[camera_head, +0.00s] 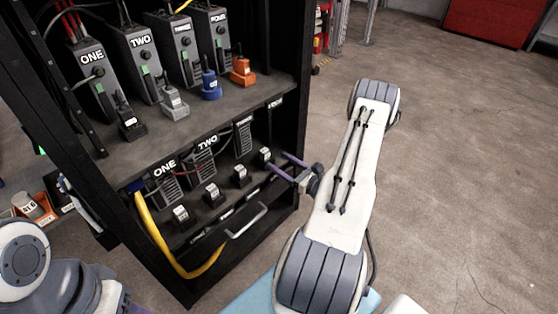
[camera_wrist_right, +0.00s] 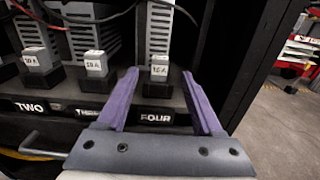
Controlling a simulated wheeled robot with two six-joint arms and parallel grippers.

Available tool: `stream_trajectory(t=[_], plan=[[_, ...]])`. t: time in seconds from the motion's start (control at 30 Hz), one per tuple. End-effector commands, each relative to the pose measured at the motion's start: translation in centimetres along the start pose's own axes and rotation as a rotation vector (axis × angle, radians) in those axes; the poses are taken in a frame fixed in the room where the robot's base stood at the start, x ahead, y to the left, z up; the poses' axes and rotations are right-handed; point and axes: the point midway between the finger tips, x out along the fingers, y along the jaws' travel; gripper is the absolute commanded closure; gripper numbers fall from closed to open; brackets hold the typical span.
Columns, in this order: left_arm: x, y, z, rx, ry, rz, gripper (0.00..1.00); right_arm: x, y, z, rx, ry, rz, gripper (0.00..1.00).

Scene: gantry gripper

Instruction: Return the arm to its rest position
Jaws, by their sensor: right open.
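In the right wrist view the open fingers (camera_wrist_right: 158,76) lie either side of the plug block (camera_wrist_right: 160,65) above the FOUR label (camera_wrist_right: 157,117). Whether they touch the shelf front, I cannot tell. My left arm shows at the lower left of the head view. Its gripper is out of view.
Grey units (camera_head: 93,75) marked ONE to FOUR stand on the upper shelf (camera_head: 150,148), with black, grey, blue and orange connectors before them. A yellow cable (camera_head: 150,232) and a metal handle (camera_head: 247,222) are at the rack's front. Floor (camera_head: 465,150) to the right is clear.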

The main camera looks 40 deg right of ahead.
Motion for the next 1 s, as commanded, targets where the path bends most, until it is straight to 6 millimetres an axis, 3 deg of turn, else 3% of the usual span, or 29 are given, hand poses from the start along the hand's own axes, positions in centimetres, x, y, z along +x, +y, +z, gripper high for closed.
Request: stream_trajectory(t=[0.37, 0.47, 0.53, 0.67, 0.77, 0.87, 1.0], plan=[[0.0, 0.0, 0.0, 0.0, 0.0, 0.0, 0.5, 0.1, 0.1, 0.0, -0.001, 0.0, 0.002, 0.32], [-0.1, 0.0, 0.0, 0.0, 0.0, 0.0, 0.5, 0.8, 1.1, 0.7, -0.011, 0.0, 0.051, 0.32], [-0.1, 0.0, 0.0, 0.0, 0.0, 0.0, 0.5, 2.1, 3.1, 1.9, -0.032, 0.0, 0.14, 0.32], [-0.4, 0.0, 0.0, 0.0, 0.0, 0.0, 0.5, 4.8, 10.4, 5.4, -0.104, 0.006, 0.43, 0.32], [-0.6, 0.0, 0.0, 0.0, 0.0, 0.0, 0.5, 5.5, 17.7, 8.2, -0.188, 0.014, 0.713, 0.32], [-0.7, 0.1, 0.0, 0.0, 0.0, 0.0, 0.5, 4.2, 24.9, 10.5, -0.3, 0.023, 1.008, 0.32], [-1.0, 0.1, -0.1, 0.0, 0.0, 0.0, 0.5, -0.3, 33.4, 12.9, -0.507, 0.022, 1.418, 0.32]])
